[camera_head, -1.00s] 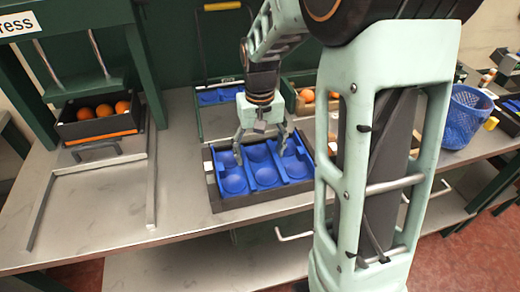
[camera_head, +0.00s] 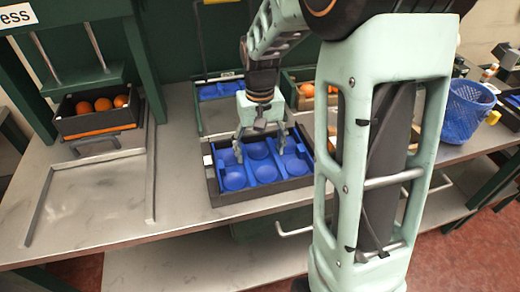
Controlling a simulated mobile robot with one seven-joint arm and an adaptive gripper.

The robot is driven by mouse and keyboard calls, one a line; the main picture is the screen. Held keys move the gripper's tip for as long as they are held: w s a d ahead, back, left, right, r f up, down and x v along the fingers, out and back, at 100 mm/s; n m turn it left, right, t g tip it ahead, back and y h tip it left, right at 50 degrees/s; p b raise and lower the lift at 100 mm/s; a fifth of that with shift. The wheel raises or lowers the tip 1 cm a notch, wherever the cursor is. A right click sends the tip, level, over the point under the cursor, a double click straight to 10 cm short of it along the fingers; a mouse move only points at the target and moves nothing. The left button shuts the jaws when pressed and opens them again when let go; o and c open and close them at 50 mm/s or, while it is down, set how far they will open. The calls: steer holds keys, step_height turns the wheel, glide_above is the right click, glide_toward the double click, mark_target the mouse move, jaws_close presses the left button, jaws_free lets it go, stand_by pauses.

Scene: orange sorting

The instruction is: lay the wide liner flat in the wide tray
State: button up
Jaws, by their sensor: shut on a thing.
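The wide liner (camera_head: 265,173) is a blue sheet with several round hollows. It lies inside the dark walls of the wide tray (camera_head: 266,191), on the metal table. It looks about level, but I cannot tell whether it rests on the tray floor all over. My gripper (camera_head: 261,155) points down over the liner, with one finger at its left side and the other near its back right. It is shut on the liner. The fingertip contact is too small to see clearly.
A box of oranges (camera_head: 97,120) sits in the green press at left, above an empty metal rail area. Behind the tray are another blue-lined tray (camera_head: 222,91) and a box with oranges (camera_head: 305,102). A blue basket (camera_head: 467,114) stands at right. My arm hides the table's middle right.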

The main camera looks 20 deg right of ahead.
steer(key=shift+f+b, duration=0.4)
steer(key=shift+f, duration=0.2)
stand_by(0.3)
steer(key=o, duration=1.3)
steer(key=shift+c, duration=0.2)
steer(key=shift+o, duration=1.2)
steer(key=shift+r, duration=0.15)
steer(key=shift+r+p, duration=3.15)
steer(key=shift+r, duration=0.8)
